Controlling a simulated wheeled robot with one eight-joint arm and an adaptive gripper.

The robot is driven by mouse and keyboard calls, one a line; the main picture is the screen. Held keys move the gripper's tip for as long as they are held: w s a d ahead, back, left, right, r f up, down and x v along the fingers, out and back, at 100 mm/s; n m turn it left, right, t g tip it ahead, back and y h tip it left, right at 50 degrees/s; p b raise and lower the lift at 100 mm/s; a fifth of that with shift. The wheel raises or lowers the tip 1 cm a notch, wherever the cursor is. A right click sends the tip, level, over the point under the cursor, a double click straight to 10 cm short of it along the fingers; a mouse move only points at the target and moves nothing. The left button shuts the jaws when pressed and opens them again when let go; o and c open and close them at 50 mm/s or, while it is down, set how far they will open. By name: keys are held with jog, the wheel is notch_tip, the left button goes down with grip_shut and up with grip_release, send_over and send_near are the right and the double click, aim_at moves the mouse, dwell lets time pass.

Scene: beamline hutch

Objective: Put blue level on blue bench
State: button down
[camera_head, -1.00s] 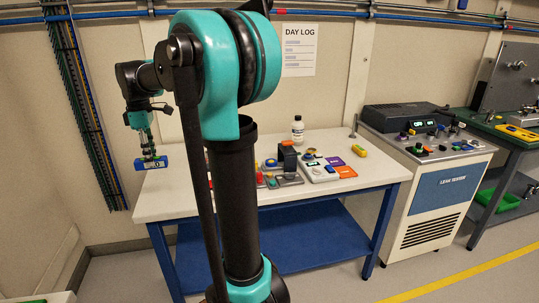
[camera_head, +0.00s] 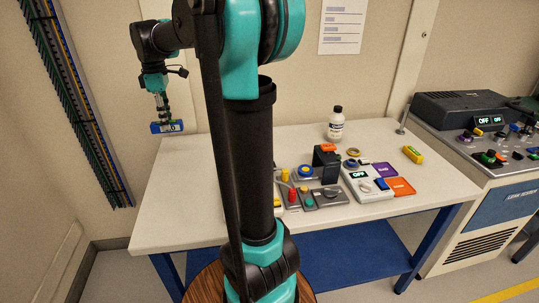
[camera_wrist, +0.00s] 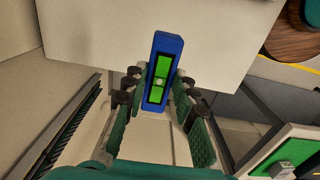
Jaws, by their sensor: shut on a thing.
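The blue level (camera_head: 166,127) is a small blue bar held at the far left end of my arm. In the wrist view the blue level (camera_wrist: 165,70) shows a green window in a dark frame. My gripper (camera_head: 163,117) is shut on it; in the wrist view the fingers of my gripper (camera_wrist: 160,92) stand on either side of it. The blue bench (camera_head: 172,205) has a white top and blue legs and lower shelf. The level appears near the bench's back left corner; the gap to the top cannot be told. My arm hides part of the bench.
Switch boxes (camera_head: 318,193), a white device with a display (camera_head: 365,183), a white bottle (camera_head: 336,124) and a yellow item (camera_head: 413,154) stand on the bench's middle and right. The left part of the top is clear. A leak tester (camera_head: 487,130) stands at right.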

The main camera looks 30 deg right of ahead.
notch_tip(320, 180, down, 20)
dwell(0.7)
jog(key=shift+f, duration=0.15)
jog(key=c, duration=1.2)
grip_release()
notch_tip(320, 180, up, 12)
jog(key=shift+r, duration=0.2)
